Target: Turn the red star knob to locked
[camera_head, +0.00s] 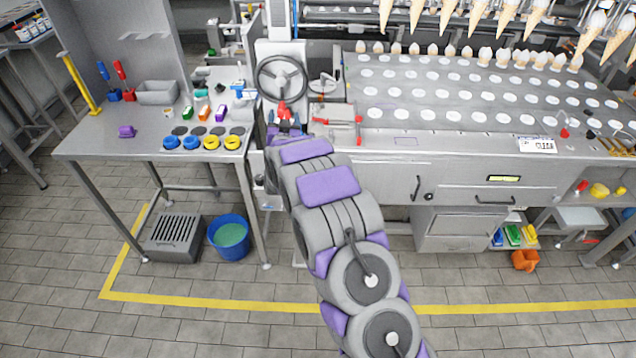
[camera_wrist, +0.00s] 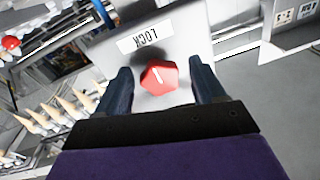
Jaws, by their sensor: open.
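The red star knob (camera_wrist: 158,78) sits on a grey metal plate in the wrist view, with a white line mark on its face. A white label reading LOCK (camera_wrist: 146,38) is on the plate beside it and appears upside down. My gripper (camera_wrist: 160,84) is open, with one dark finger on each side of the knob. I cannot tell whether the fingers touch it. In the head view my arm reaches to the machine, where a red part (camera_head: 284,108) shows below the handwheel; my gripper is mostly hidden there behind the arm.
A grey handwheel (camera_head: 283,78) is just above the arm's end. A red-handled frame (camera_head: 340,122) stands close on the right. A steel table (camera_head: 95,140) with blue and yellow rings is at left. Ice cream cones (camera_wrist: 60,116) line the machine.

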